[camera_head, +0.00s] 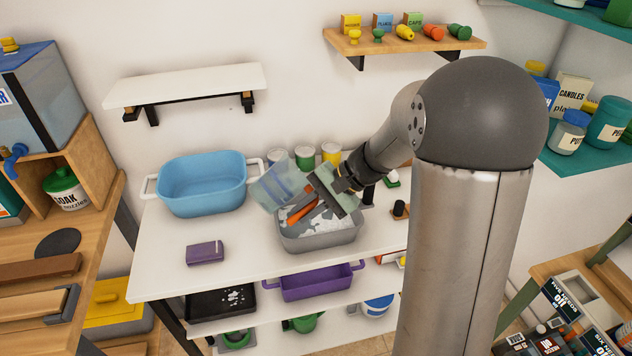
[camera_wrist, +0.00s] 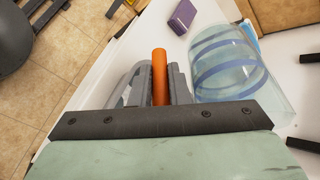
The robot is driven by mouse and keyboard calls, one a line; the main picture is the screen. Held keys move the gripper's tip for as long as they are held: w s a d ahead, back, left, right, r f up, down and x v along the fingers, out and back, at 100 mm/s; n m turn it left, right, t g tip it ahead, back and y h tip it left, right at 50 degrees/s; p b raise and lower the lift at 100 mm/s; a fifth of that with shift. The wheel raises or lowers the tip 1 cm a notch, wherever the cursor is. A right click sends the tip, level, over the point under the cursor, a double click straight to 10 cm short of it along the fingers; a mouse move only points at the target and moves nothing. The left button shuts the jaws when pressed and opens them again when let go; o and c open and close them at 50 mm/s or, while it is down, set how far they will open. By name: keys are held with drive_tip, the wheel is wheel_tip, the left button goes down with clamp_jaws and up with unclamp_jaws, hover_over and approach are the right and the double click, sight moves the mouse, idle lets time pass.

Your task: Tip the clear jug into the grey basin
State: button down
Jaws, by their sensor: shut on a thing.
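The clear jug (camera_head: 277,186), see-through with blue bands, is tilted at the left rear edge of the grey basin (camera_head: 318,243). I cannot tell whether the jug touches the rim. In the wrist view the jug (camera_wrist: 232,68) lies to the right of my fingers. My gripper (camera_head: 310,206) is over the basin, shut on the jug's orange handle (camera_wrist: 160,72), which sits between the fingers (camera_wrist: 161,88). The basin has whitish patches inside; my gripper hides part of it. I cannot make out liquid in the jug.
A blue tub (camera_head: 203,185) stands left of the jug. A purple block (camera_head: 205,253) lies at the front left of the white table (camera_head: 165,265). Several lidded jars (camera_head: 304,157) stand behind. The tabletop's front left is mostly clear.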

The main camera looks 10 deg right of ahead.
drive_tip(key=shift+r+y, duration=0.4)
drive_tip(key=shift+y, duration=0.6)
idle(1.8)
drive_tip(key=shift+w+d+r+g+y, duration=0.15)
drive_tip(key=shift+d+r+g+y, duration=0.15)
drive_tip(key=shift+d+y, duration=0.35)
idle(1.6)
drive_tip(key=shift+r+m+y, duration=0.2)
drive_tip(key=shift+r+y, duration=0.1)
drive_tip(key=shift+y, duration=0.45)
drive_tip(key=shift+r+m+y, duration=0.2)
drive_tip(key=shift+r+y, duration=0.05)
drive_tip(key=shift+y, duration=0.45)
idle(1.4)
drive_tip(key=shift+a, duration=0.1)
